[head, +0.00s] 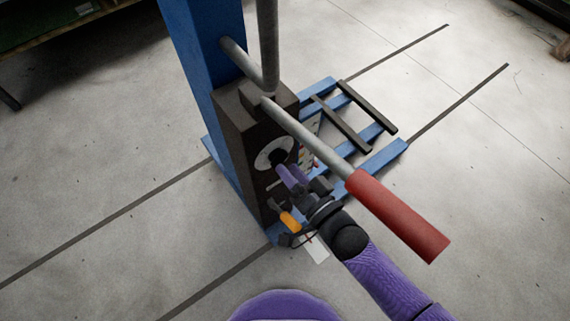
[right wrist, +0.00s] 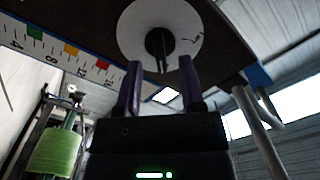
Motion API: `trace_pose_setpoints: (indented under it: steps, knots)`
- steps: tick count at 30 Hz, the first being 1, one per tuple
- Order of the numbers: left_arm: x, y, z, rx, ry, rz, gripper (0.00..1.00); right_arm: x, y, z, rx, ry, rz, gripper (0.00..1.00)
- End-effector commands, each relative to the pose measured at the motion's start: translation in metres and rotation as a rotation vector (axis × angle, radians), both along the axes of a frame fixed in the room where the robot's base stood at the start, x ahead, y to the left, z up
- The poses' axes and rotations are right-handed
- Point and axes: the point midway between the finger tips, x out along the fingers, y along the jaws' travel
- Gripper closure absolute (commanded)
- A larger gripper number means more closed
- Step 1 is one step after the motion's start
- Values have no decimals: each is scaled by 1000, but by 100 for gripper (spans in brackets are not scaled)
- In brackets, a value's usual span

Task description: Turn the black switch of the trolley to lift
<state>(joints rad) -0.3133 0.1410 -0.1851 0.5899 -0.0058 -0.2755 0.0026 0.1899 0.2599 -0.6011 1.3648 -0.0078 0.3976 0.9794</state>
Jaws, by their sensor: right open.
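The trolley has a blue mast (head: 205,50) and a dark control box (head: 240,115). On the box is a round white dial plate (head: 268,152) with the black switch (head: 279,157) at its centre. In the right wrist view the black switch (right wrist: 159,43) shows on the white plate (right wrist: 190,25), just beyond my fingertips. My right gripper (head: 284,170) is open, with its purple fingers close to the switch. In the wrist view its two fingers (right wrist: 160,75) stand apart, with the switch's lower end between their tips. I cannot tell whether they touch it. My left gripper is out of view.
A grey handle bar with a red grip (head: 400,215) reaches out above my right arm. An orange part (head: 289,222) and a white tag (head: 316,249) hang low on the box. Blue forks (head: 385,157) lie behind. Open floor surrounds the trolley.

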Motion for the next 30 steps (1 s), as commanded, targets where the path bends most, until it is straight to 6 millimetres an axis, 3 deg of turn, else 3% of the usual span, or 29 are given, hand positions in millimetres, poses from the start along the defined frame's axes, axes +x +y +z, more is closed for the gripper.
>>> trace_pose_setpoints:
  steps: [4, 12, 19, 30]
  knots:
    - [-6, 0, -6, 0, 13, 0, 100, 13, 9, -2, 0, 0, 0, 50]
    - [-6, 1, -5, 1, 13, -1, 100, 15, 11, 0, -2, 1, 0, 52]
    - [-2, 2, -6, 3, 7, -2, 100, 14, 10, 0, -2, 1, 0, 100]
    - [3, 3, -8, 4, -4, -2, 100, 14, 10, 0, -8, -4, 0, 100]
